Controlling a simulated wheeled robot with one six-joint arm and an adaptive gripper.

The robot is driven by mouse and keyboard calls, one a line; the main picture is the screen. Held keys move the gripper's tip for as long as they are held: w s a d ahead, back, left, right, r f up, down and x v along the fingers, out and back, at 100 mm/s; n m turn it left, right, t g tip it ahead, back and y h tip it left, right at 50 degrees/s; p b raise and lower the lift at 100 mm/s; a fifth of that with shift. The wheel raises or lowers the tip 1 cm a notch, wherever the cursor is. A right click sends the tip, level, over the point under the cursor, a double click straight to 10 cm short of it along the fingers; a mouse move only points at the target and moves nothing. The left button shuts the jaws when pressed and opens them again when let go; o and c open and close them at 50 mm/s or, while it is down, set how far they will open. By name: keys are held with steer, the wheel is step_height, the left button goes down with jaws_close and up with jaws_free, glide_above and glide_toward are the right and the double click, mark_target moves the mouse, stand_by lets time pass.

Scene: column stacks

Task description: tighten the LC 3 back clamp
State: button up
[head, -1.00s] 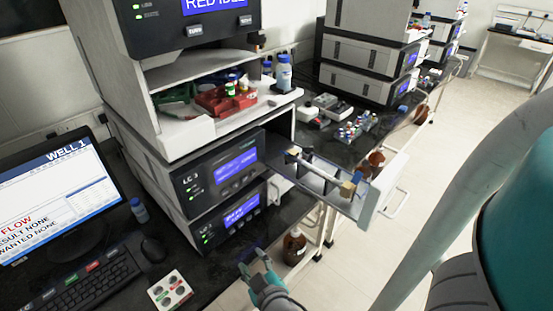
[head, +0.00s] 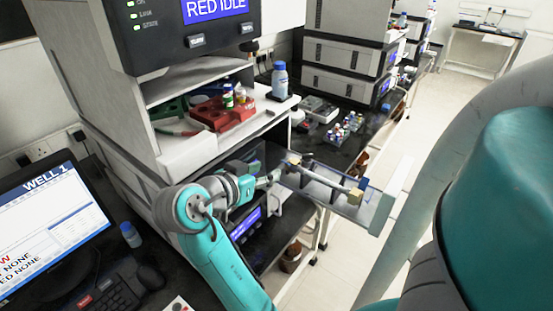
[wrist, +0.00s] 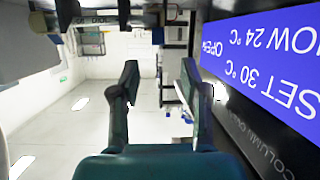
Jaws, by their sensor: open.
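The pulled-out drawer (head: 381,212) of the LC stack holds a pale rod-like column (head: 322,174) with a block at each end. The block at the inner end (head: 293,158), nearest the stack, looks like the back clamp; whether it is tight is too small to tell. A yellowish block (head: 353,183) sits at the outer end. My gripper (head: 279,177) is just left of the drawer's inner end, in front of the stack. In the wrist view my gripper (wrist: 158,75) is open with nothing between its fingers. My arm hides most of the LC 3 panel.
In the wrist view a blue display (wrist: 265,60) reading SET 30 °C, NOW 24 °C, OPEN, upside down, is close on the right. A shelf above holds a red rack (head: 222,115) and a blue-capped bottle (head: 280,79). A brown bottle (head: 291,257) stands below the drawer.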

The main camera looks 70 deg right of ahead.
mark_target(291, 165)
steer(key=shift+m+g+y, duration=0.3)
steer(key=shift+m, duration=0.2)
steer(key=x, duration=1)
steer(key=shift+d+r, duration=0.3)
jaws_close()
